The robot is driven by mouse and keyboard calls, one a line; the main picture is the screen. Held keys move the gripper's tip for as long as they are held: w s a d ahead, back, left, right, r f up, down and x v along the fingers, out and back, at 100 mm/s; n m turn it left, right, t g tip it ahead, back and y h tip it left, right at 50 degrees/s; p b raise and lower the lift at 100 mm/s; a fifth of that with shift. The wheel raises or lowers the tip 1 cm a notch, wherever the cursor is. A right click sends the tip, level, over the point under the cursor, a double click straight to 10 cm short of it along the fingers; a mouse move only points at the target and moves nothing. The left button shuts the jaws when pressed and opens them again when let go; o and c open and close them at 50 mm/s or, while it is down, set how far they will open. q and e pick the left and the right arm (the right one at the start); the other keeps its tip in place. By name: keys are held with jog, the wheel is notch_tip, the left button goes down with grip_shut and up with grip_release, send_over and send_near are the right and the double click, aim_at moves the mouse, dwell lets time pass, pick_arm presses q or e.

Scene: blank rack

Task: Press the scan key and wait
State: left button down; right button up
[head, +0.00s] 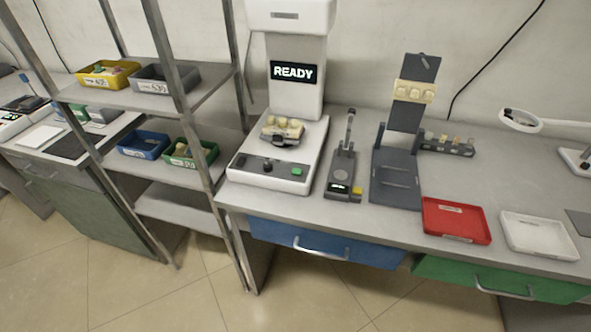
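A white scanner (320,150) stands on the bench in the head view, and its dark screen (293,73) reads "READY". Its front panel carries a green key (297,171) at the right and a dark knob (267,164) to the left of it. I cannot read a label on the green key, so I cannot tell for sure that it is the scan key. A pale tooth model (285,124) on a dark holder sits on the scanner's platform. Neither of my grippers is in view.
A grey device (342,178) with a yellow key stands right of the scanner, beside a dark upright stand (396,185). A red tray (456,221) and a white tray (539,235) lie farther right. A metal rack (188,100) with small bins stands to the left.

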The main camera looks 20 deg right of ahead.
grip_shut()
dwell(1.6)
